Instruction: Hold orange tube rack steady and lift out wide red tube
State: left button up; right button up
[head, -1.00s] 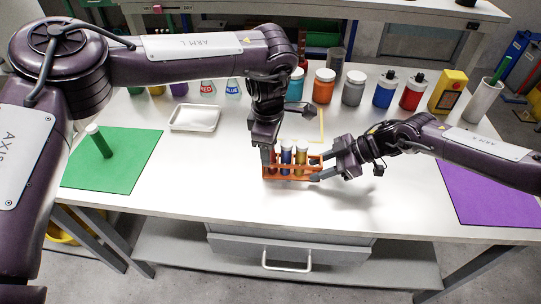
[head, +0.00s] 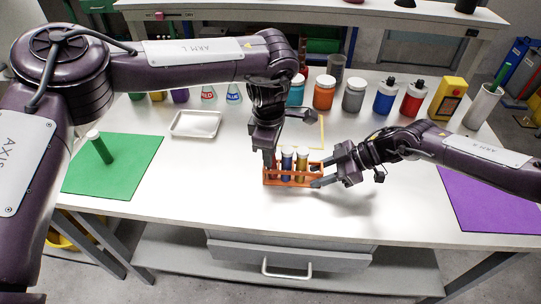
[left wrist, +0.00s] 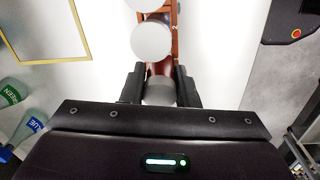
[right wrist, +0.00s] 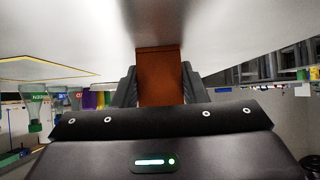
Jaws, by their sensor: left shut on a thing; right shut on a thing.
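The orange tube rack (head: 293,181) stands on the white table with white-capped tubes upright in it, among them a blue tube (head: 287,162) and a yellow tube (head: 302,165). My left gripper (head: 270,165) points down at the rack's left end, shut on the wide red tube. In the left wrist view that dark red tube (left wrist: 159,70) sits between the fingers, with another white cap beside it. The head view mostly hides it behind the fingers. My right gripper (head: 322,173) is shut on the rack's right end; the orange end wall (right wrist: 161,78) fills its jaws in the right wrist view.
A green mat (head: 130,175) with a green tube (head: 99,147) lies at left, a purple mat (head: 492,205) at right. A white tray (head: 196,124) is left of the rack. Jars and bottles line the back. The table in front of the rack is clear.

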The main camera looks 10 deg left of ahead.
pick_arm(q)
notch_tip(320, 180, up, 9)
jog(key=shift+d+r, duration=0.1)
jog(key=shift+r, duration=0.1)
pick_arm(e)
jog(key=o, duration=0.8)
jog(key=p+v, duration=0.3)
jog(key=v, duration=0.1)
jog(key=shift+d+r, duration=0.15)
jog(key=shift+r, duration=0.1)
jog(key=shift+p+v, duration=1.05)
jog(key=shift+v, duration=1.2)
pick_arm(q)
notch_tip(320, 180, up, 5)
jog(key=shift+r, duration=0.1)
pick_arm(e)
jog(key=shift+s, duration=0.1)
pick_arm(q)
jog(key=shift+s, duration=0.1)
pick_arm(e)
jog(key=shift+s+f, duration=0.1)
jog(key=shift+f, duration=0.05)
